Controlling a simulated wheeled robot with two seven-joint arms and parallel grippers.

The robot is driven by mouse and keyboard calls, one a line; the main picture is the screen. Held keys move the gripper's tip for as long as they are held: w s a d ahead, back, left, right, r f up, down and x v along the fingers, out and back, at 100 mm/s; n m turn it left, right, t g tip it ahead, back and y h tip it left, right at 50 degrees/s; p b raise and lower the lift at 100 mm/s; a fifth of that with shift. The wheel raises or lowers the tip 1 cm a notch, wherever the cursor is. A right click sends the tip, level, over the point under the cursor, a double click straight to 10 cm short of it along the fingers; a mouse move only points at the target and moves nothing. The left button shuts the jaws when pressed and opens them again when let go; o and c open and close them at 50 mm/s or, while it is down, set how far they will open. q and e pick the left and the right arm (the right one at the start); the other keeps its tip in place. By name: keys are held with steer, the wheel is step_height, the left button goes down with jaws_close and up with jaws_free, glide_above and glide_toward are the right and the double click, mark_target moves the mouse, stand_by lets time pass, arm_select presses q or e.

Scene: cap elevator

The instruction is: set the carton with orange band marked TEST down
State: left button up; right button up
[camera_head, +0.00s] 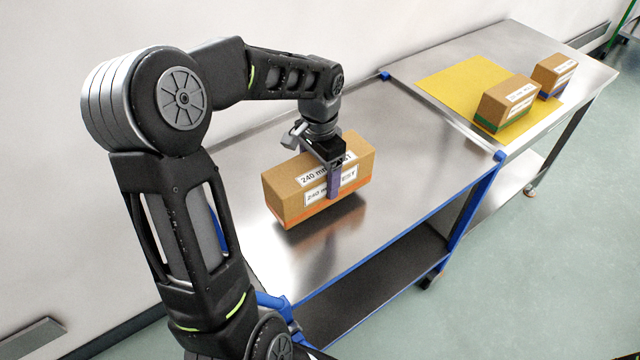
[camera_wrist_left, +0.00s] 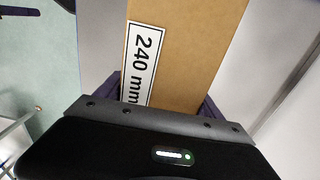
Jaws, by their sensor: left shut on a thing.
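The carton with the orange band (camera_head: 284,200) is a long brown box with white labels reading 240 mm and TEST. My left gripper (camera_head: 334,182) is shut on it near its middle, with a purple finger down its near side. The carton is over the near steel table (camera_head: 370,228), with a dark shadow or reflection below it; I cannot tell whether its bottom touches the top. In the left wrist view the carton (camera_wrist_left: 190,60) lies between the two purple fingers (camera_wrist_left: 160,100). My right gripper is not in view.
A second steel table (camera_head: 575,75) adjoins at the back right. On it are a yellow mat (camera_head: 450,78), a green-banded carton (camera_head: 507,103) and a blue-banded carton (camera_head: 554,75). Blue corner posts (camera_head: 478,195) edge the near table. Its top is clear around the held carton.

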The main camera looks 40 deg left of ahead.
arm_select(q)
steer(key=shift+f, duration=1.8)
steer(key=shift+f, duration=0.2)
steer(key=o, duration=2.1)
steer(key=shift+r, duration=0.1)
step_height(320, 180, up, 12)
steer(key=shift+r, duration=0.1)
